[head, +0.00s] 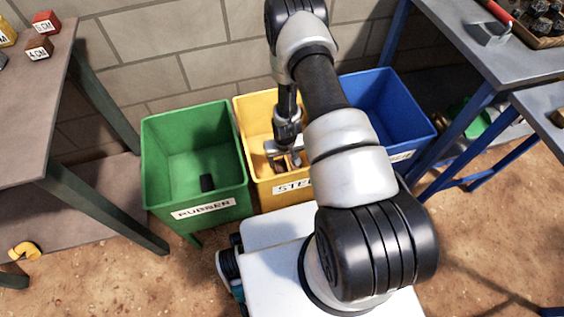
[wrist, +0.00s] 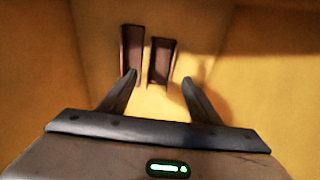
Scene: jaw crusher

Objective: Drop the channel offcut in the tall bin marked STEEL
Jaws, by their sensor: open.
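The yellow bin (head: 250,122) stands between the green and blue bins. Its label reads "STE", with the rest hidden behind my arm. My gripper (head: 284,164) is inside the mouth of this bin, pointing down. In the wrist view my gripper (wrist: 159,79) has its fingers spread apart with nothing held between them. Beyond the fingertips, two short brown channel-like pieces lie side by side against the yellow inside of the bin (wrist: 265,105): a left one (wrist: 132,50) and a right one (wrist: 161,62). I cannot tell which is the channel offcut.
The blue bin (head: 400,105) is partly behind my arm. A table (head: 40,120) with small blocks stands at left, and a grey bench (head: 470,45) at right.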

